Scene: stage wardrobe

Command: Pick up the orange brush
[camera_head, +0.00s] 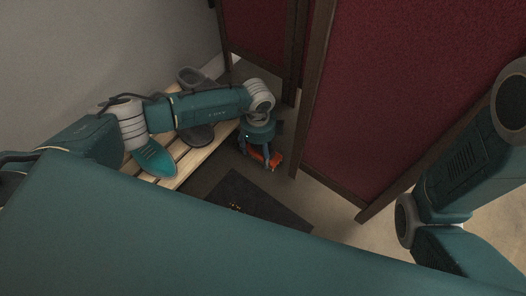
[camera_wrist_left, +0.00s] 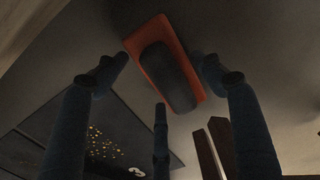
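The orange brush (camera_wrist_left: 168,78), with a dark pad or bristle face, lies on grey floor in the left wrist view. In the head view its orange edge (camera_head: 274,160) shows just below my left gripper (camera_head: 262,157), which covers part of it. In the left wrist view the fingers of my left gripper (camera_wrist_left: 163,66) are spread, with fingertips on both sides of the brush and another finger below it. The fingertips are very close to its sides; I cannot tell if they touch. My right gripper is outside both views; only part of the right arm shows.
A slatted wooden bench (camera_head: 184,171) carries a teal shoe (camera_head: 153,157) and dark footwear (camera_head: 197,136). A dark printed mat or board (camera_head: 262,205) lies near the brush. A red folding screen (camera_head: 400,85) with brown posts stands close on the right.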

